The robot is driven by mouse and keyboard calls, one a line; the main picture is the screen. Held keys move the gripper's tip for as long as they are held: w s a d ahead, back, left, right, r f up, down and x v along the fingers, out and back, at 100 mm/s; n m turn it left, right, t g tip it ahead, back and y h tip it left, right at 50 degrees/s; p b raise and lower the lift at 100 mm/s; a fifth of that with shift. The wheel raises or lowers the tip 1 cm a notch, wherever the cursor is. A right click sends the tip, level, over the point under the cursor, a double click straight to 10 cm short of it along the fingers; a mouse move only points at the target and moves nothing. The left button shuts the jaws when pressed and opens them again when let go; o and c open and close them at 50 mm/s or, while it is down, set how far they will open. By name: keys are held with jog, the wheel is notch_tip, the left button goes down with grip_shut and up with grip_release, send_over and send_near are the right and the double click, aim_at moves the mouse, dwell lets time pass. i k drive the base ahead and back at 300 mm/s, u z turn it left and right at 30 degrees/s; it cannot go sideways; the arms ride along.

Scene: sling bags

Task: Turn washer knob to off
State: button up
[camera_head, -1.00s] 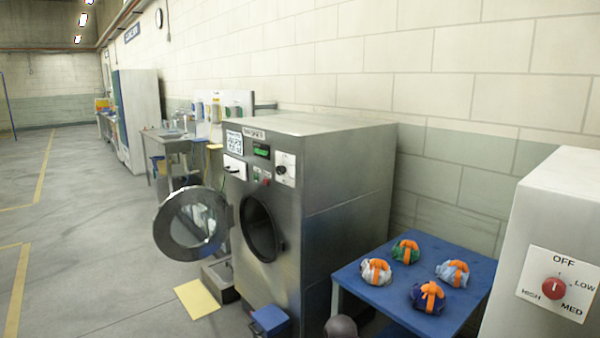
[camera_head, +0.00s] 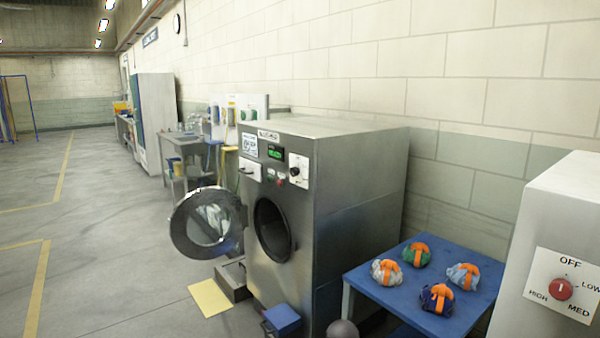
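The washer (camera_head: 360,165) is a steel front-loader in the middle, with its round door (camera_head: 207,222) swung open to the left and a dark drum opening (camera_head: 272,230). A black knob (camera_head: 295,172) sits on a white plate at the upper right of its front; its setting is too small to read. A grey-white machine (camera_head: 562,215) at the right edge has a red knob (camera_head: 560,289) on a plate marked OFF, LOW, MED and HIGH. Its white pointer line looks roughly upright, towards OFF. My gripper is not in view.
A blue table (camera_head: 402,311) with several cloth bundles with orange straps stands between the two machines. A blue pedal box (camera_head: 282,319) and a yellow floor plate (camera_head: 210,299) lie before the washer. A grey rounded object (camera_head: 342,329) shows at the bottom edge. The left floor is open.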

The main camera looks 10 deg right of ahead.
aim_at(294, 171)
jog(key=u, duration=0.05)
jog(key=i, duration=0.9)
jog(key=z, duration=0.05)
